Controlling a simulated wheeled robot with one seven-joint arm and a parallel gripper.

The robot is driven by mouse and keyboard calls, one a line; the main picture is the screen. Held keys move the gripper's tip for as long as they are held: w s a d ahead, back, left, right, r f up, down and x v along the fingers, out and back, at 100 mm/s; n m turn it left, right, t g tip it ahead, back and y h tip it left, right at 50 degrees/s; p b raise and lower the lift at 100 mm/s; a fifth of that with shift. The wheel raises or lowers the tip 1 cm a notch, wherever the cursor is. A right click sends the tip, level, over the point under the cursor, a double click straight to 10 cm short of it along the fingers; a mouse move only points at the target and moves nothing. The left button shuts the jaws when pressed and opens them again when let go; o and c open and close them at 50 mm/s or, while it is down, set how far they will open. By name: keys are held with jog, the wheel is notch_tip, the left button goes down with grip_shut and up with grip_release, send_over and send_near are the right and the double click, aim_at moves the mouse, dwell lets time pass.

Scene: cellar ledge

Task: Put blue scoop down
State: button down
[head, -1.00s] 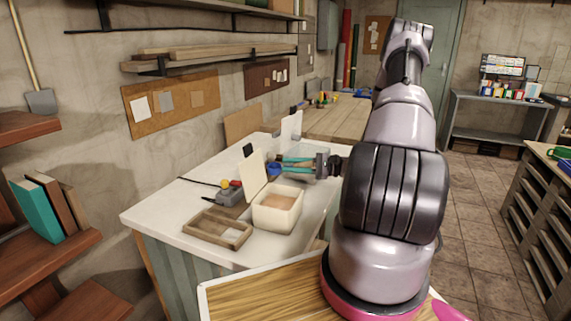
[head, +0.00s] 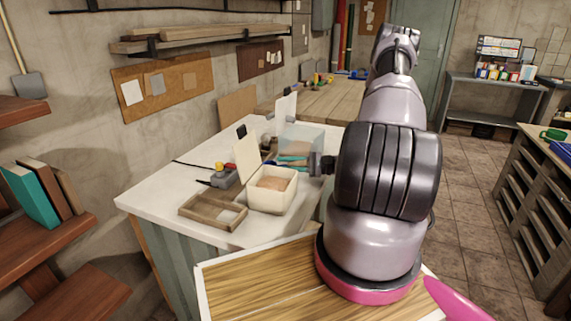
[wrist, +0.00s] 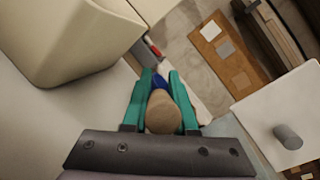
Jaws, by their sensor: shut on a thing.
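My gripper (head: 290,162) has teal fingers and is low over the white ledge, just behind the cream tub (head: 270,201). In the wrist view my gripper (wrist: 158,100) is shut around the tan, round-ended handle of the blue scoop (wrist: 160,82). The scoop's blue part lies beyond the handle, mostly hidden by it. In the head view only a little of the scoop's blue (head: 269,163) shows. The tub's wall also fills the upper left of the wrist view (wrist: 70,45). I cannot tell whether the scoop touches the ledge.
A shallow wooden tray (head: 190,222) lies in front of the tub. A clear box (head: 303,136) is behind my gripper. The ledge's left part (head: 160,197) is clear.

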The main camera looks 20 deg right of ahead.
jog(key=shift+f, duration=0.65)
jog(key=shift+c, duration=0.7)
grip_release()
jog(key=shift+d, duration=0.1)
jog(key=shift+v, duration=2.9)
jog(key=shift+s, duration=0.1)
